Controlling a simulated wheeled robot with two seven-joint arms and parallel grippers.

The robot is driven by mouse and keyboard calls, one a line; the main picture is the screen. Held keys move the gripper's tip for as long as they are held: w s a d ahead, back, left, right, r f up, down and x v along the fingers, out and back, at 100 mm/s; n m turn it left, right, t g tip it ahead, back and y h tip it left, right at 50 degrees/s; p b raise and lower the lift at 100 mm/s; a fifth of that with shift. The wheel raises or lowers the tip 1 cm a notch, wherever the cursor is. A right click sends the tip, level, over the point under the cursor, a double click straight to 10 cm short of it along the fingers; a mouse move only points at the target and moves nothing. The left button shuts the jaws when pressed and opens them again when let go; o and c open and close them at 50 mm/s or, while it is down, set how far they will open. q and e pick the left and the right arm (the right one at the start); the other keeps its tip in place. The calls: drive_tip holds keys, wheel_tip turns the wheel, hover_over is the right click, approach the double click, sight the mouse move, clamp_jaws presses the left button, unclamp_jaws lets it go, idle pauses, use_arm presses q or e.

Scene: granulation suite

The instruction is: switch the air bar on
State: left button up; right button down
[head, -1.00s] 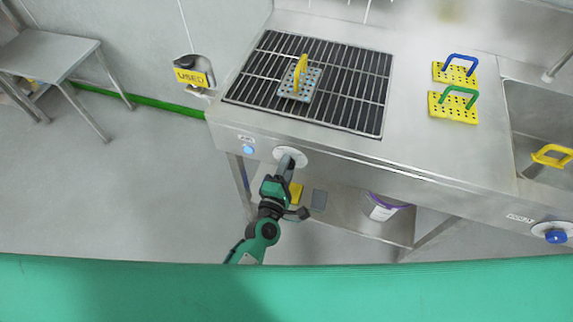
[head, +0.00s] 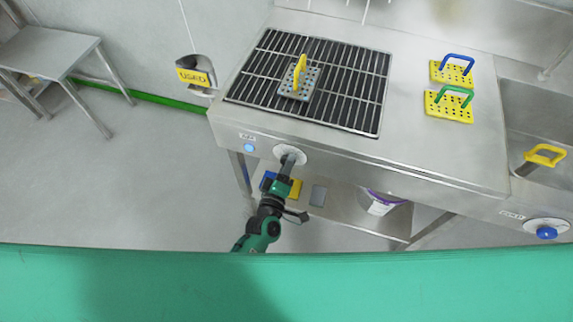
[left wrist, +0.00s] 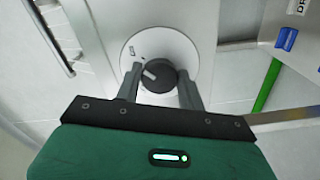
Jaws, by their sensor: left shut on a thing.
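A dark round knob (left wrist: 158,76) with a pale pointer mark sits on a white round plate (left wrist: 133,50) on the steel bench front. In the left wrist view the pointer mark lies at the knob's upper left. My left gripper (left wrist: 160,85) has one finger on each side of the knob and is shut on it. In the head view my left gripper (head: 290,160) reaches up to the same white plate (head: 281,151) and hides most of the knob. The markings on the plate are too small to read. My right gripper is not in view.
A blue button (head: 249,147) is left of the plate. Another plate with a blue knob (head: 547,232) is at far right. On the bench are a grille (head: 350,90) with a yellow-handled block and two yellow perforated blocks (head: 449,106). A shelf (head: 345,222) lies below.

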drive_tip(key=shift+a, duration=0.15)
use_arm(q)
drive_tip(key=o, duration=1)
drive_tip(key=shift+c, duration=0.2)
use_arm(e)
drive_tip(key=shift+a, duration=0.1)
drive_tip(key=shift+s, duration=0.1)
use_arm(q)
drive_tip(key=b+v, duration=0.2)
drive_tip(key=v, duration=1.2)
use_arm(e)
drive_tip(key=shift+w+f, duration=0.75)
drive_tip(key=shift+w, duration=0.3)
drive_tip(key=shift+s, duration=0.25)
